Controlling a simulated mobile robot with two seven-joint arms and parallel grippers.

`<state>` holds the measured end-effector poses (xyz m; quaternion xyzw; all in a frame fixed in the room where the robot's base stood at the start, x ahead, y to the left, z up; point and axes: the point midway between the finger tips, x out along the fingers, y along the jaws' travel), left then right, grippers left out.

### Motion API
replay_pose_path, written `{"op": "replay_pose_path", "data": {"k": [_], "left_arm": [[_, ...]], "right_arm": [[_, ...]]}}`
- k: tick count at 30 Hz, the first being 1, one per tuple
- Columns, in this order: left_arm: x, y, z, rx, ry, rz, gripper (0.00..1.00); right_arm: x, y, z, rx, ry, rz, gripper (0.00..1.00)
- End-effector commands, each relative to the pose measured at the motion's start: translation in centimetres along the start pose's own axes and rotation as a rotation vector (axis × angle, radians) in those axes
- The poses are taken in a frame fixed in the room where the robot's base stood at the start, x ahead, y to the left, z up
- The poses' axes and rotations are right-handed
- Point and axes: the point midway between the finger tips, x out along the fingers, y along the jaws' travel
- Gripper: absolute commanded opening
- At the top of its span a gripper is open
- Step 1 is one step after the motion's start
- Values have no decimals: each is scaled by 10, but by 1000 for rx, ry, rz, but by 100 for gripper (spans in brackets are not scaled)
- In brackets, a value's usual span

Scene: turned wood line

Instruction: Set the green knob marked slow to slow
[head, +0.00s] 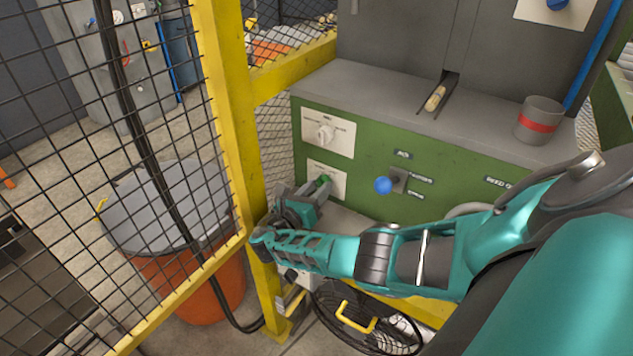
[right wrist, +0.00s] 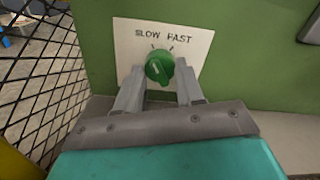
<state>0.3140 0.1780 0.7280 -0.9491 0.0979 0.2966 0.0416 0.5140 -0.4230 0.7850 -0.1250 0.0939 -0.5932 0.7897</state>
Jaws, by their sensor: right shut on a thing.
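The green knob (right wrist: 159,67) sits on a white plate (right wrist: 190,42) lettered SLOW on the left and FAST on the right. My right gripper (right wrist: 160,82) is shut on the knob, one finger on each side of it. A small pale mark shows on the knob's face, but I cannot tell for sure which word it points at. In the head view the green knob (head: 324,180) shows low on the left of the green panel, with my right gripper (head: 314,187) at it, partly covering its plate. My left gripper is not in view.
A white knob (head: 325,134) on another plate is just above. A blue knob (head: 383,185) is to the right. A yellow post (head: 226,110) and wire mesh (head: 110,150) stand close on the left. A grey cup with a red band (head: 539,121) stands on the ledge.

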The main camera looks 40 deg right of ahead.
Motion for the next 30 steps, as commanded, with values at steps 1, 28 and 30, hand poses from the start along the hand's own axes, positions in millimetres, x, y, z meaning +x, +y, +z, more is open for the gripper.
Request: {"op": "replay_pose_path", "data": {"k": [1, 28, 30], "left_arm": [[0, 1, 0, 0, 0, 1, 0], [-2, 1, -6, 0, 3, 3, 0], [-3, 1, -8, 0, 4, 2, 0]], "right_arm": [[-1, 0, -1, -4, 2, 1, 7], [-22, 0, 0, -1, 2, 3, 63], [-36, 0, 0, -1, 3, 4, 63]]}}
